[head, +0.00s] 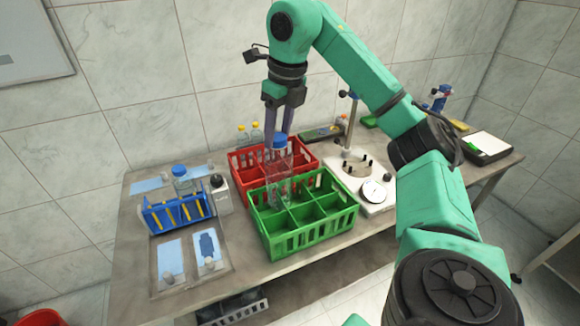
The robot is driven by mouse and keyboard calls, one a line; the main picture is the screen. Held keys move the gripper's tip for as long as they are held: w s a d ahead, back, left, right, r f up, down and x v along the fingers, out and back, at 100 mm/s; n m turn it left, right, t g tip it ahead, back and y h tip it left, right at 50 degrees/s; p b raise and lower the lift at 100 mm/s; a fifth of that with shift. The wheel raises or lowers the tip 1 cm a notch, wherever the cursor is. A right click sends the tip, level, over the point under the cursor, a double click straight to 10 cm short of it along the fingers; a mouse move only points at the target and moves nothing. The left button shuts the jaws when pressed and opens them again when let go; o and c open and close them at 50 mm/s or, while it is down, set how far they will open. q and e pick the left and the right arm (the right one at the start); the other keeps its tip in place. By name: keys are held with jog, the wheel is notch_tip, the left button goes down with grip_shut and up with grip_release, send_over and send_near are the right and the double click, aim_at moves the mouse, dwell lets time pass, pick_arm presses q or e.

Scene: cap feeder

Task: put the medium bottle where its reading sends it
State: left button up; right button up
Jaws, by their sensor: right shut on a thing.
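My right gripper (284,125) points down and is shut at the blue cap of a clear, tall bottle, which I take to be the medium bottle (277,175). The bottle hangs upright in front of the red crate (301,151), its lower end over or inside the back left part of the green crate (300,241). I cannot tell whether it touches the crate. The green crate is divided into several compartments, and those that show look empty. The station with a round dial (373,191) stands to the right of the crates. The dial's reading is too small to make out. My left gripper is not in view.
A blue rack (172,216), another blue-capped bottle (183,183) and a grey bottle with a dark cap (220,196) stand left of the crates. Small yellow-capped bottles (256,133) stand behind the red crate. A tablet (487,146) lies at the table's right end.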

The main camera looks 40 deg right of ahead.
jog(key=shift+w+f+b, duration=0.4)
jog(key=shift+w+f, duration=0.15)
jog(key=shift+w, duration=0.1)
jog(key=b, duration=0.6)
send_over(280, 196)
jog(key=w+d, duration=0.2)
notch_tip(280, 196, down, 9)
jog(key=shift+w+r, duration=0.1)
jog(key=shift+w, duration=0.05)
jog(key=f, duration=0.5)
jog(key=shift+w+d+f+b, duration=0.1)
jog(key=shift+w+b, duration=0.25)
jog(key=shift+b, duration=0.05)
jog(key=f, duration=0.4)
jog(key=shift+s+f, duration=0.15)
jog(key=shift+s, duration=0.05)
jog(key=shift+w+f, duration=0.15)
jog(key=shift+f, duration=0.15)
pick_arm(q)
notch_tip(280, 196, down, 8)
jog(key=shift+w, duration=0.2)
pick_arm(e)
jog(key=o, duration=1.3)
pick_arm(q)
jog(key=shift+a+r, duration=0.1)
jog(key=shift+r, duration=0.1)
